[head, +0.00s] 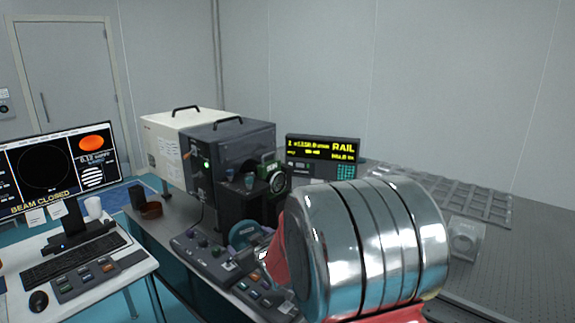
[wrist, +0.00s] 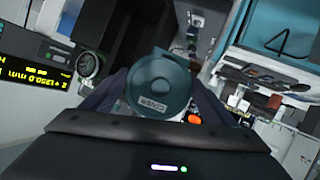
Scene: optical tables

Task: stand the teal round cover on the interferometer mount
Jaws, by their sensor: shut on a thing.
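The teal round cover (wrist: 158,85) is gripped between the two dark fingers of my gripper (wrist: 156,98) in the wrist view. Its flat round face with a small printed label is toward the camera. In the head view the cover (head: 242,234) shows as a teal disc above the bench controls, just left of my arm. My gripper is mostly hidden there behind my arm's large metal joint. I cannot tell for certain which thing is the interferometer mount. A green-framed round fitting (head: 276,181) stands on the dark equipment behind the cover; a similar round part (wrist: 88,64) shows in the wrist view.
A grey housing (head: 237,145) and a cream housing (head: 168,125) stand at the back. A rail display (head: 323,149) is to their right. Control boxes (head: 207,250) lie along the bench front. A desk with monitor (head: 60,165) is at left.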

